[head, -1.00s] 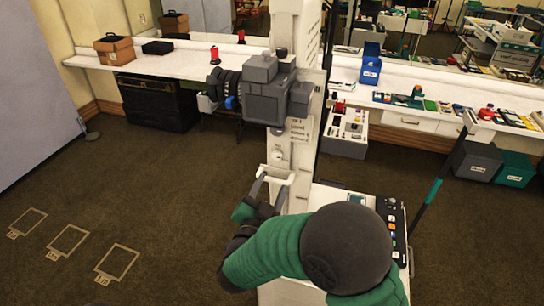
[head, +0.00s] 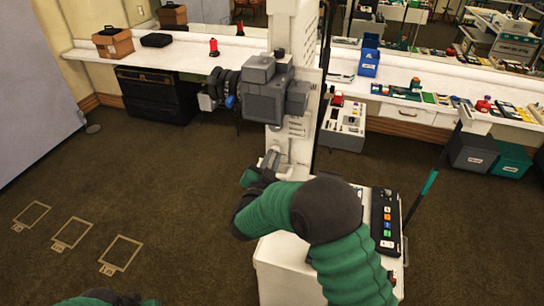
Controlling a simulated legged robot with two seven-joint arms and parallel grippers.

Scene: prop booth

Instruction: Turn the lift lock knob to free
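The lift column (head: 296,150) is a white upright post in the middle of the head view, with a grey camera-like head (head: 264,92) on it. The lift lock knob is not clearly visible; my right gripper is over the part of the column below the printed labels. My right gripper (head: 271,161) is at the column's lower front, its arm coming from the lower right in a green sleeve. Its fingers are small and partly hidden, so I cannot tell whether they are open, or whether they touch the knob. My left gripper is not in view; only a bit of my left arm shows at the bottom left.
A white base unit with a button panel (head: 386,222) stands right of the column. A dark and green pole (head: 436,170) rises at its right. A white counter (head: 195,58) runs behind. The brown floor at left is open, with several marked outlines (head: 72,233).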

